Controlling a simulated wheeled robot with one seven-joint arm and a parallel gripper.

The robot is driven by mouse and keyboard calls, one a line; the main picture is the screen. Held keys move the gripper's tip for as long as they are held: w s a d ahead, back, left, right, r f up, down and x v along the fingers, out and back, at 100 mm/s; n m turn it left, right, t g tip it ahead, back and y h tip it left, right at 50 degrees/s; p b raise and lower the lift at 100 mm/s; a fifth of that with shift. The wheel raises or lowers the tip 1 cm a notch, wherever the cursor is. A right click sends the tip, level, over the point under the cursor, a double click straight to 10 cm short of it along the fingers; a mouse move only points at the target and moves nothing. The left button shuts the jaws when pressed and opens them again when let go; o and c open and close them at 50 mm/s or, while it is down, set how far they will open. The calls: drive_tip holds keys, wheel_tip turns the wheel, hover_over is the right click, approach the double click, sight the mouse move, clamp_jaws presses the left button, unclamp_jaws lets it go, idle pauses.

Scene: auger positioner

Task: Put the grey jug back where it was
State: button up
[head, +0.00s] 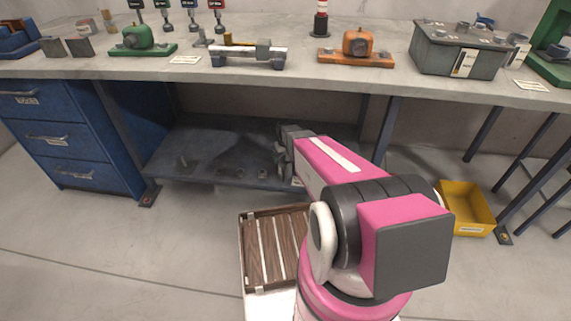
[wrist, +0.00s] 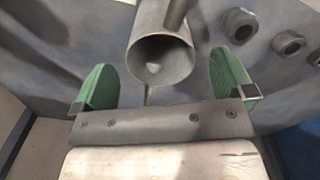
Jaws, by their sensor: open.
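A grey, round, hollow vessel (wrist: 160,62), which looks like the grey jug, is in the upper middle of the wrist view. Its open mouth faces the camera, and a grey bar-like part rises from it at the top edge. My gripper (wrist: 165,80) is open, with one green finger pad on each side of the vessel. A gap shows on both sides, and I see no grip on it. In the head view my gripper (head: 288,155) is over the lower shelf (head: 205,150) under the bench. The jug cannot be made out there, and my arm hides part of the shelf.
Several hex nuts (wrist: 240,25) lie on the shelf to the right in the wrist view. Above is the bench top (head: 120,70) with tools and fixtures. Blue drawers (head: 60,135) stand left, a yellow bin (head: 465,208) right, and a slatted wooden crate (head: 268,245) in front.

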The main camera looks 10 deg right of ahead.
wheel_tip(320, 180, up, 7)
drive_tip(key=shift+f, duration=0.2)
drive_tip(key=shift+s+r, duration=0.25)
drive_tip(key=shift+r, duration=0.05)
drive_tip(key=s+r, duration=0.7)
drive_tip(key=s, duration=0.3)
drive_tip(key=s+r+m, duration=0.1)
drive_tip(key=s+r, duration=0.6)
drive_tip(key=s, duration=0.3)
drive_tip(key=shift+s+r+m, duration=0.15)
drive_tip(key=shift+s+m, duration=0.1)
drive_tip(key=shift+m, duration=0.05)
